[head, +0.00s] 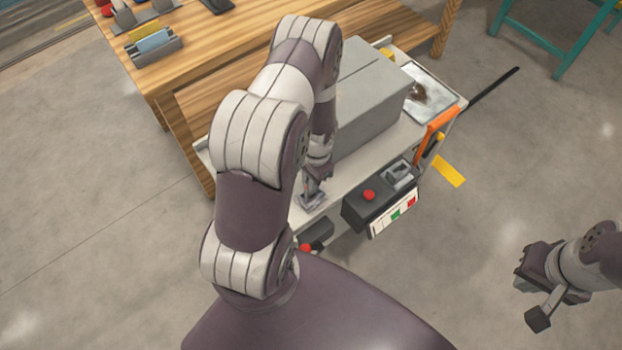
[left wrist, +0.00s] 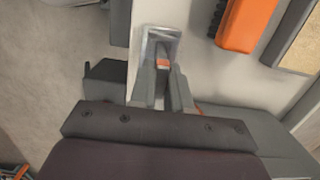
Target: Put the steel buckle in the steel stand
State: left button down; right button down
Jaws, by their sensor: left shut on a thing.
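My left gripper (head: 314,190) points down at the near edge of the cart, right over a small steel piece that I take for the steel stand (head: 312,201). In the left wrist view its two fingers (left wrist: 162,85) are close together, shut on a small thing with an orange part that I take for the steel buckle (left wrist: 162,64). The steel stand (left wrist: 160,34) shows just beyond the fingertips. The fingers hide most of the buckle, so I cannot tell whether it touches the stand. My right gripper (head: 530,292) is open and empty, over the floor at the right.
A large grey box (head: 370,95) stands on the cart (head: 338,182) behind the left gripper. A black control box (head: 363,212) with a red button is on the cart's near side, and an orange handle (head: 436,132) at its right end. A wooden bench (head: 215,55) is behind.

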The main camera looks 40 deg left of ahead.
pick_arm(q)
jog(key=c, duration=1.1)
grip_release()
jog(key=shift+f, duration=0.1)
notch_tip(320, 180, up, 14)
jog(key=w+d, duration=0.1)
jog(key=w, duration=0.1)
jog(key=s+d+r+n+t, duration=0.1)
jog(key=s+d+r, duration=0.1)
jog(key=d+r, duration=0.1)
jog(key=s+d+r+n+t, duration=0.1)
jog(key=s+d+r, duration=0.2)
jog(key=d+r, duration=0.1)
jog(key=s+d+r+n, duration=0.1)
jog(key=s+d+r, duration=0.1)
jog(key=d+r, duration=0.1)
jog(key=shift+s+d+r+t+p, duration=0.2)
jog(key=shift+r+t+p, duration=0.1)
jog(key=shift+r+t, duration=0.1)
